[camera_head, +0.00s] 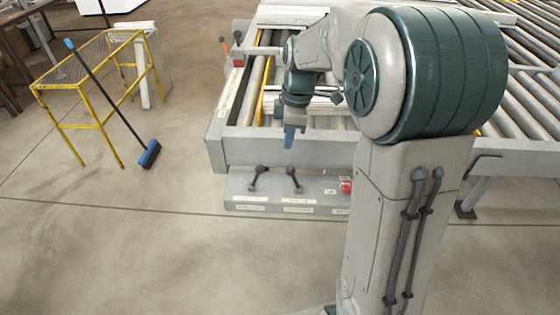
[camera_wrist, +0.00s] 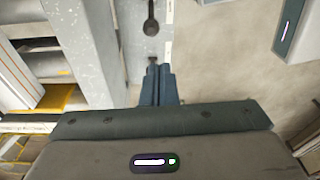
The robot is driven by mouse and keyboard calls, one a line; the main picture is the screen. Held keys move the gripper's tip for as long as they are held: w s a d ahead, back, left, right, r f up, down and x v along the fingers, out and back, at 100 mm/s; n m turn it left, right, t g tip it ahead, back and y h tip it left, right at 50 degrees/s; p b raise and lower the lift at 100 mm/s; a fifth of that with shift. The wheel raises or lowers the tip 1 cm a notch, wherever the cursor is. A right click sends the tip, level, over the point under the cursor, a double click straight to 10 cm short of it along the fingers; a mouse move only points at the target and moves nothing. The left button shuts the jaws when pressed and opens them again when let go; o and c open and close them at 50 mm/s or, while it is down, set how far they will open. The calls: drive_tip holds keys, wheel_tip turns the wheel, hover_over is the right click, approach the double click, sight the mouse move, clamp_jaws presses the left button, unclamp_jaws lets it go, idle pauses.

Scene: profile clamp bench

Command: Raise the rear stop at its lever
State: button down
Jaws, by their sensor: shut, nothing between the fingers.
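Two black ball-ended levers stand on the low grey control box in front of the bench, a left lever (camera_head: 258,177) and a right lever (camera_head: 294,180). Their labels are too small to read, so I cannot tell which one belongs to the rear stop. My gripper (camera_head: 289,139) points down above the right lever, at the bench's front edge, with its blue fingers together and empty. In the wrist view my gripper (camera_wrist: 157,72) has a dark lever part (camera_wrist: 153,61) close by its tips; contact is unclear. A dark lever knob (camera_wrist: 151,25) shows farther up. I cannot identify the rear stop with certainty.
The control box (camera_head: 235,191) also carries a red button (camera_head: 346,187) at right. The roller bench (camera_head: 230,150) stands right behind it. A yellow-framed stand (camera_head: 95,122) and a blue broom (camera_head: 150,154) are at left. The floor in front is clear.

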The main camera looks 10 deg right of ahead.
drive_tip(key=shift+w+f+n, duration=0.35)
drive_tip(key=shift+w+n, duration=0.25)
drive_tip(key=shift+f, duration=0.1)
drive_tip(key=p, duration=0.2)
hover_over(294, 180)
drive_tip(key=w+a, duration=0.1)
drive_tip(key=a, duration=0.2)
wheel_tip(294, 180, down, 10)
drive_tip(key=shift+a, duration=0.15)
drive_tip(key=shift+b, duration=0.4)
